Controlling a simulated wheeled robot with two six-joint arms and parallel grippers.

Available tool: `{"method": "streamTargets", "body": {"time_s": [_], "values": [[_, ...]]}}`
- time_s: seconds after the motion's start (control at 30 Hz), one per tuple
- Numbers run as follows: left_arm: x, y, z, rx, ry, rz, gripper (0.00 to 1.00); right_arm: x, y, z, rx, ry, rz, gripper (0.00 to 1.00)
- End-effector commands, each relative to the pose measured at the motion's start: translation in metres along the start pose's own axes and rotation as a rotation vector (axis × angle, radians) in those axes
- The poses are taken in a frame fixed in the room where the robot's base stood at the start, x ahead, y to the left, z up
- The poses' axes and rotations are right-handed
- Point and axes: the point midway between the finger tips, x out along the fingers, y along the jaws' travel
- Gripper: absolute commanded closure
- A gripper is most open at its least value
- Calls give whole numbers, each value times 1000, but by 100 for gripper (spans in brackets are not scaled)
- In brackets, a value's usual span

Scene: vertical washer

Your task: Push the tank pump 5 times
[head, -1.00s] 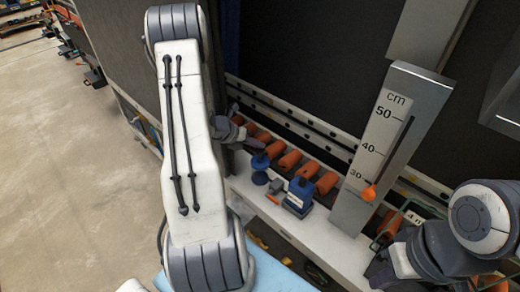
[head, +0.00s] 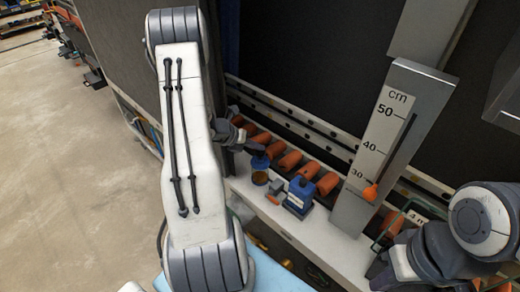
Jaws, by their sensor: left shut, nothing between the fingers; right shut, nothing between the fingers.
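A small round pump-like part with an amber-brown disc (head: 260,178) stands on the white ledge, with a blue piece (head: 260,163) just above and behind it. I take it for the tank pump, but its details are small. My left gripper (head: 257,150) is shut and empty, with its dark fingertips right above the blue piece. I cannot tell whether they touch it. My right gripper (head: 382,268) is shut and empty at the lower right, in front of the ledge and away from the pump.
A blue block-shaped device (head: 299,196) and a small orange-and-grey part (head: 275,194) stand right of the pump. Orange rollers (head: 290,160) line the back. A tall grey cm gauge (head: 388,150) with an orange pointer (head: 370,192) stands at the right. Open floor lies at the left.

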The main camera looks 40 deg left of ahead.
Motion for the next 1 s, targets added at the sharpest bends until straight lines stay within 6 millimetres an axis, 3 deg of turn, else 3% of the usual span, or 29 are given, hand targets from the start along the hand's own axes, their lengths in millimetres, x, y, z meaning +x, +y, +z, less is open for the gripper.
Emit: {"method": "streamTargets", "body": {"time_s": [1.0], "values": [[4, 3, -4, -1, 4, 1, 100, 4, 0, 0, 0, 0, 0, 100]]}}
